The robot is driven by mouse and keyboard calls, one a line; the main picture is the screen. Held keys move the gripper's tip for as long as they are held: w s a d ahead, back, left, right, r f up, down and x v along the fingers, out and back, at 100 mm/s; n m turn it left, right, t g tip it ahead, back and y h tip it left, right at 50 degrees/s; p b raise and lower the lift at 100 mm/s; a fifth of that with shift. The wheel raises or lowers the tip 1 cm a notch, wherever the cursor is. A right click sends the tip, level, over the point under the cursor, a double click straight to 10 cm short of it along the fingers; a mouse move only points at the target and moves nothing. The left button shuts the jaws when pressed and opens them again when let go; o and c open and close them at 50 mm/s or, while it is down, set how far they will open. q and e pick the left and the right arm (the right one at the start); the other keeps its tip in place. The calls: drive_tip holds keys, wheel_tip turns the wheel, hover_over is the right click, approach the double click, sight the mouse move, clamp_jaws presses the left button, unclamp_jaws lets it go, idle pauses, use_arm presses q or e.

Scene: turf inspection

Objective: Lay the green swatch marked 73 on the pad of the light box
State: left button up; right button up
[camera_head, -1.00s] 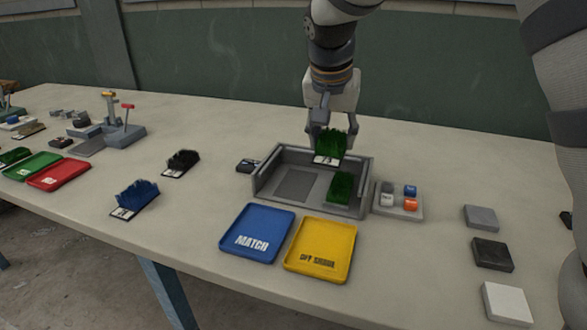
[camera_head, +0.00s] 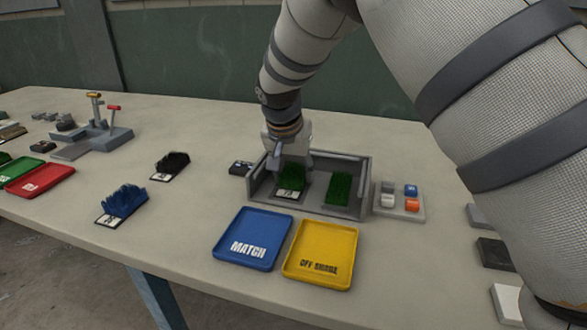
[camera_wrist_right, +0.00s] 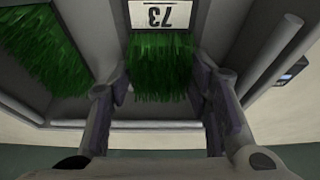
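The green swatch marked 73 (camera_head: 292,180) is at the left half of the light box (camera_head: 344,211), on or just above its grey pad, which it mostly covers. I cannot tell whether it bears fully on the pad. My right gripper (camera_head: 290,164) comes down on it from above. In the right wrist view my gripper (camera_wrist_right: 163,80) has its fingertips against both sides of the tuft of the swatch (camera_wrist_right: 165,72), with its label reading upside down. A second green swatch (camera_head: 339,188) lies in the right half of the box. My left gripper is out of view.
Blue MATCH tray (camera_head: 251,226) and yellow OFF SHADE tray (camera_head: 322,240) sit in front of the box. A button panel (camera_head: 402,214) stands at its right. Blue (camera_head: 124,203) and black (camera_head: 170,164) swatches lie left. My right arm hides the table's right side.

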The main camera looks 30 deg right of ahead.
drive_tip(key=o, duration=0.4)
drive_tip(key=shift+r, duration=0.15)
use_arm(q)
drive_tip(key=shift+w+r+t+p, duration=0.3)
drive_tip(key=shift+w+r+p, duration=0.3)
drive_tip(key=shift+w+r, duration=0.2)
use_arm(e)
drive_tip(key=v, duration=1.2)
